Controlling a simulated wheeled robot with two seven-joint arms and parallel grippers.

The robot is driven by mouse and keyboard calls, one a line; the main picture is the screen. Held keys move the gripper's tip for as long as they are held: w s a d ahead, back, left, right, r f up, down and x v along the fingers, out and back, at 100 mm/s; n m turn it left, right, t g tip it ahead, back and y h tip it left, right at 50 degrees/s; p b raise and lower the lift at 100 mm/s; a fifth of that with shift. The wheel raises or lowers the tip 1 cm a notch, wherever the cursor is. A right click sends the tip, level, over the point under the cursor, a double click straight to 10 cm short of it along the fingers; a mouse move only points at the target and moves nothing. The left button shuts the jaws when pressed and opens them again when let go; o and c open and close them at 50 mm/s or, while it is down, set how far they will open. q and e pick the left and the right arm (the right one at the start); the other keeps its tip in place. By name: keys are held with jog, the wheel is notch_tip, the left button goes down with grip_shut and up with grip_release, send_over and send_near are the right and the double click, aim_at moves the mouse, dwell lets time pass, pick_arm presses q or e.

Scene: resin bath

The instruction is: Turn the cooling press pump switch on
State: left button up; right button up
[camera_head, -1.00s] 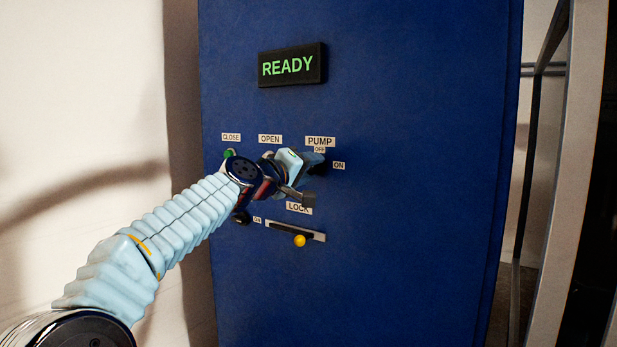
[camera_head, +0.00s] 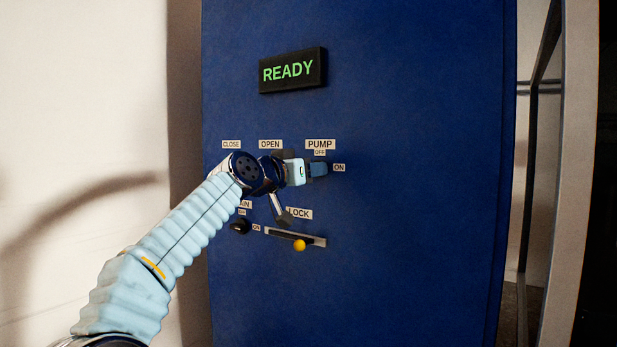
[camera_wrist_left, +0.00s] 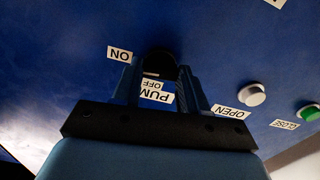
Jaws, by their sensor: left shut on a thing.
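The pump switch is a black knob (camera_wrist_left: 160,64) on the blue press panel, between the PUMP label (camera_head: 320,144), an OFF label (camera_head: 320,153) and an ON label (camera_head: 339,167). My left gripper (camera_head: 319,169) is at this knob, and hides it in the head view. In the left wrist view, the fingers of my left gripper (camera_wrist_left: 158,72) stand on both sides of the knob and are shut on it. My right gripper is not in view.
A lit READY display (camera_head: 292,70) is above. A yellow-tipped lock lever (camera_head: 300,245) and a second black knob (camera_head: 239,227) are below. The wrist view shows a white button (camera_wrist_left: 252,95) by OPEN and a green button (camera_wrist_left: 309,111) by CLOSE. Bare panel lies to the right.

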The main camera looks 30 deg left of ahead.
pick_arm(q)
jog(key=shift+f+m, duration=0.1)
jog(key=shift+m, duration=0.6)
jog(key=o, duration=1.1)
jog(key=shift+c, duration=0.2)
jog(key=shift+s+b, duration=0.1)
jog(key=shift+b, duration=0.2)
jog(key=s+a+b, duration=0.1)
jog(key=s+b, duration=0.3)
jog(key=s, duration=0.9)
jog(key=shift+s, duration=0.25)
